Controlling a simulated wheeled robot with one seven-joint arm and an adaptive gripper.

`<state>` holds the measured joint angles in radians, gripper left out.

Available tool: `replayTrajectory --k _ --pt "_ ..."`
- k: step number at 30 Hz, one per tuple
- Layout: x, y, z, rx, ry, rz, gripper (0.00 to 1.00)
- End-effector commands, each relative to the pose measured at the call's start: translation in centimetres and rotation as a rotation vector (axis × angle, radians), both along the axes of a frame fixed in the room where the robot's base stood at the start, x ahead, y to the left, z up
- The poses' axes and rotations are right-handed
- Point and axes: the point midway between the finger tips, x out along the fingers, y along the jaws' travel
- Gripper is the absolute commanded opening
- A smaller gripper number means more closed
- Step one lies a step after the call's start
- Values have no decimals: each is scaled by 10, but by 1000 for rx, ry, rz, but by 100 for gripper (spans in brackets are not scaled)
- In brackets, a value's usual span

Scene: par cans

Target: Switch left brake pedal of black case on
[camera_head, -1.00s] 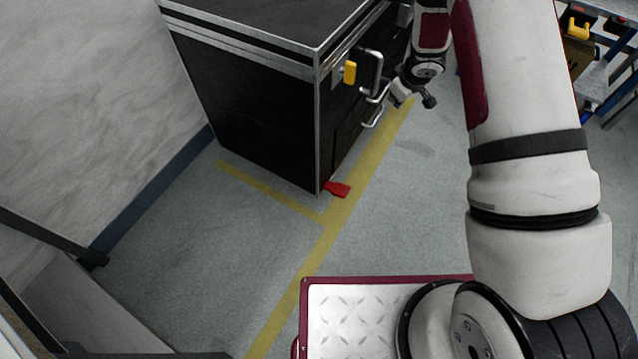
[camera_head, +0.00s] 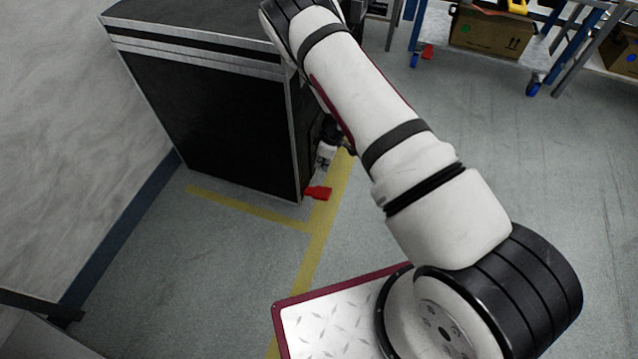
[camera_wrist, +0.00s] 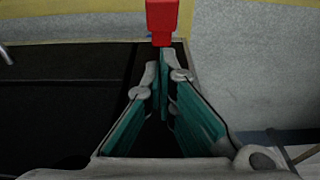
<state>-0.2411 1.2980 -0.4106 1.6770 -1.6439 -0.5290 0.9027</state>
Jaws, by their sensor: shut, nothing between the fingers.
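The black case (camera_head: 215,120) with silver metal edges stands at the left in the head view. A red brake pedal (camera_head: 318,193) sticks out low at its near bottom corner, just above the floor. In the wrist view the red pedal (camera_wrist: 162,18) is at the top centre, just beyond the fingertips. My gripper (camera_head: 326,162) is low beside the case's front face, a little behind the pedal in the head view. In the wrist view my gripper (camera_wrist: 165,58) is shut and empty, its green-padded fingers meeting. I cannot tell whether the tips touch the pedal.
Yellow floor tape (camera_head: 325,215) runs past the case's front. A grey wall (camera_head: 70,100) stands at the left. A blue-framed trolley (camera_head: 480,55) with a cardboard box (camera_head: 490,32) is at the back right. The floor between is clear. My arm hides most of the case's front.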

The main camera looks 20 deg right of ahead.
Motion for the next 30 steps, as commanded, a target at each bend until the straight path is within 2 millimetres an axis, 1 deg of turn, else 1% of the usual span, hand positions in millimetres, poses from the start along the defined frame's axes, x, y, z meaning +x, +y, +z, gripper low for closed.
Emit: replayTrajectory --k 5,19,21,25,30 --pt "1 2 -16 0 1 1 0" --pt "11 16 -104 -1 0 2 0" --pt "9 12 -115 -1 1 -2 0" --pt "7 9 -128 -1 1 -1 0" --pt "6 7 -136 0 -1 -1 0"
